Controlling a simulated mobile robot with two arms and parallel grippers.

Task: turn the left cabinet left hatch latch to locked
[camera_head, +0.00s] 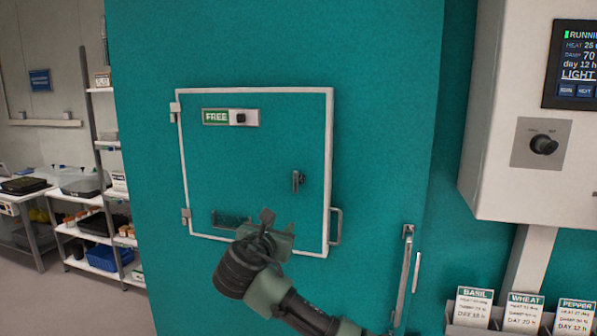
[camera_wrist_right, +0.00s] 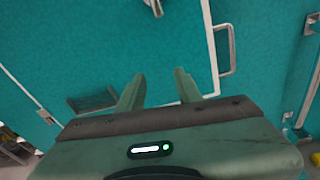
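The hatch (camera_head: 255,150) is a square teal door in a white frame on a teal cabinet front, and it looks closed. A small metal latch (camera_head: 298,181) sits on its right half, its lever roughly upright. The latch's lower end shows at the top edge of the right wrist view (camera_wrist_right: 154,7). My right gripper (camera_head: 268,226) is in front of the hatch's lower part, below and left of the latch and apart from it. In the right wrist view its two fingers (camera_wrist_right: 160,82) are spread with nothing between them. My left gripper is not in view.
A green FREE sign (camera_head: 216,117) with a black knob (camera_head: 241,118) is on the upper hatch. A pull handle (camera_head: 336,226) is at its lower right. A dark slot (camera_head: 230,219) is partly behind my gripper. A long door handle (camera_head: 404,270) stands further right.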

